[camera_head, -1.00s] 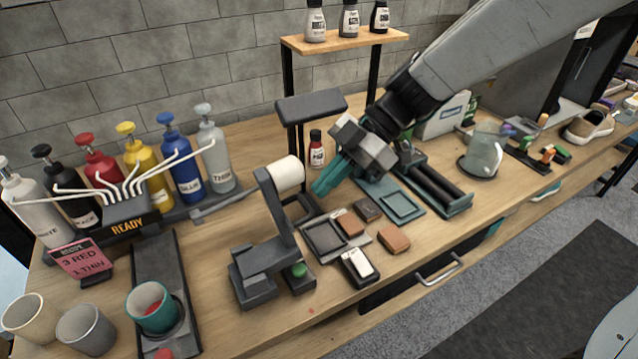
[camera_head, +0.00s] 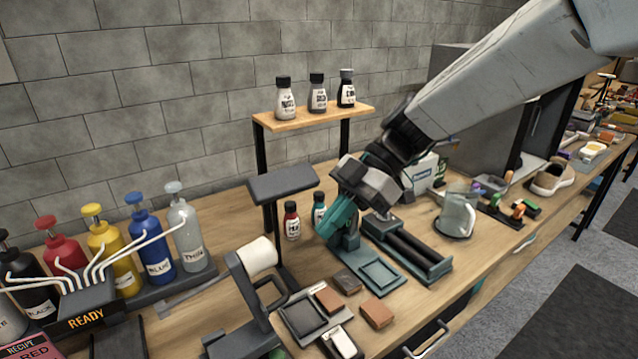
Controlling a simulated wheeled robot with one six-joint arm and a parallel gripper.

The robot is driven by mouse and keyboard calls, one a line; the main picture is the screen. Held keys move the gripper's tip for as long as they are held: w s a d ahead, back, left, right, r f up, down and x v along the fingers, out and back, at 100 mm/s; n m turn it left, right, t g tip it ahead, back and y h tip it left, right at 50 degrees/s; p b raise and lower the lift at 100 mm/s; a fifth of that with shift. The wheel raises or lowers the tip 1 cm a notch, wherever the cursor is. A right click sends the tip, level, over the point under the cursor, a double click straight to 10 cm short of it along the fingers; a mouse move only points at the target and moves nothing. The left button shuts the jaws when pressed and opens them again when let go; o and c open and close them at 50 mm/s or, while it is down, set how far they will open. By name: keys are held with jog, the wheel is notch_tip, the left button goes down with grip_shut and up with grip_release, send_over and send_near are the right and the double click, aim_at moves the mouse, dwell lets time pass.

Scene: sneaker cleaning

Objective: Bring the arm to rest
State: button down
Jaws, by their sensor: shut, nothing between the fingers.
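My gripper (camera_head: 335,226) has teal fingers and hangs above the middle of the wooden bench (camera_head: 232,200), pointing down and to the left. Its fingers are shut with nothing visible between them. My arm reaches in from the upper right. The fingertips show close to a small teal-labelled bottle (camera_head: 319,209) and a red bottle (camera_head: 292,221); whether they touch the teal one cannot be told.
A shelf (camera_head: 300,118) with several small bottles stands behind my gripper. Pump bottles (camera_head: 153,247) line the left. A dark stand with a white roll (camera_head: 258,256), brushes and blocks (camera_head: 376,312) lie in front. A clear jug (camera_head: 456,215) and a sneaker (camera_head: 552,177) are at the right.

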jog(key=s+d+m+t+h, duration=0.3)
jog(key=s+d+m, duration=0.5)
jog(key=d+m, duration=0.3)
jog(key=s+d+m+t+h, duration=0.3)
jog(key=s+d+m+h, duration=0.2)
jog(key=s+d+m, duration=0.3)
jog(key=shift+s+d+r+m+h, duration=0.2)
jog(key=shift+s+d+m+h, duration=0.2)
jog(key=shift+d+m, duration=1.25)
jog(key=shift+a+m, duration=0.25)
jog(key=shift+a, duration=0.05)
